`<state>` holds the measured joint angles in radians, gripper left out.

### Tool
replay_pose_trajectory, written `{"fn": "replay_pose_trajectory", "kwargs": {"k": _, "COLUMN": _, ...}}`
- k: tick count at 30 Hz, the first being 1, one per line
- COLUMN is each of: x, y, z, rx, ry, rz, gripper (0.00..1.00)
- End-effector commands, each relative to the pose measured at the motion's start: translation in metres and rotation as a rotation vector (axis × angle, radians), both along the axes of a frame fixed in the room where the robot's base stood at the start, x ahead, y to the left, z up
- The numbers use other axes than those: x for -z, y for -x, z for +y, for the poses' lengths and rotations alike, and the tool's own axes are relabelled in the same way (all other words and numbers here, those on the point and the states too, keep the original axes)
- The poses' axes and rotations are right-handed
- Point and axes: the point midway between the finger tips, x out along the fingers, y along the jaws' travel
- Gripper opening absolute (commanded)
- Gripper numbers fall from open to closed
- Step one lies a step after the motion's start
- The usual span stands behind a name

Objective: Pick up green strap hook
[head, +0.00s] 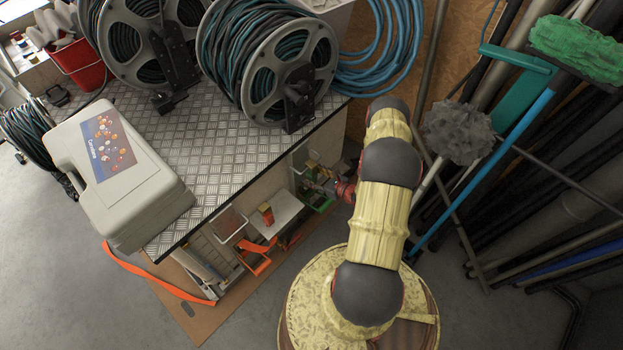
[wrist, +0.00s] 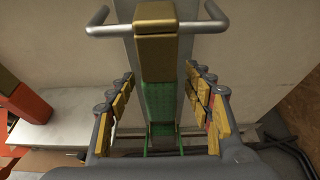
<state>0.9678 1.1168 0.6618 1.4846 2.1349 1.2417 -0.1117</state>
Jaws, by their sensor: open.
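In the wrist view a green strap piece (wrist: 160,103) stands upright between the finger pads of my gripper (wrist: 162,82). A yellow-brown block (wrist: 156,55) sits at its upper end. A grey crossbar with upturned ends (wrist: 110,31) passes behind or beside this block; I cannot tell whether they are joined. My gripper is open, with its fingers on either side and visible gaps to the green piece. In the head view my gripper (head: 318,184) is low by the bench's open side, partly in shadow, near a small green item (head: 322,204). Its contact there is unclear.
A white shelf (head: 283,213) holds an orange and yellow block (head: 266,213). An orange strap (head: 160,279) hangs by the bench. Hose reels (head: 290,75) and a grey case (head: 118,178) sit on the metal bench top (head: 205,140). Poles and brushes (head: 458,132) crowd the right.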

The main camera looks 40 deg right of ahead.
Motion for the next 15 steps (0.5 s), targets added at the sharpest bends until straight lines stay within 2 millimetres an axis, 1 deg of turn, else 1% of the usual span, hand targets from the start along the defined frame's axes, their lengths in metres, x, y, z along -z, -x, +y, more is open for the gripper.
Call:
{"fn": "replay_pose_trajectory", "kwargs": {"k": 3, "x": 0.0029, "y": -0.0060, "z": 0.0009, "rx": 0.000, "ry": 0.000, "rz": 0.000, "gripper": 0.52}}
{"fn": "replay_pose_trajectory", "kwargs": {"k": 9, "x": 0.0023, "y": -0.0063, "z": 0.0006, "rx": 0.000, "ry": -0.001, "rz": 0.000, "gripper": 0.52}}
{"fn": "replay_pose_trajectory", "kwargs": {"k": 15, "x": 0.0022, "y": -0.0062, "z": 0.0007, "rx": 0.000, "ry": 0.000, "rz": 0.000, "gripper": 0.41}}
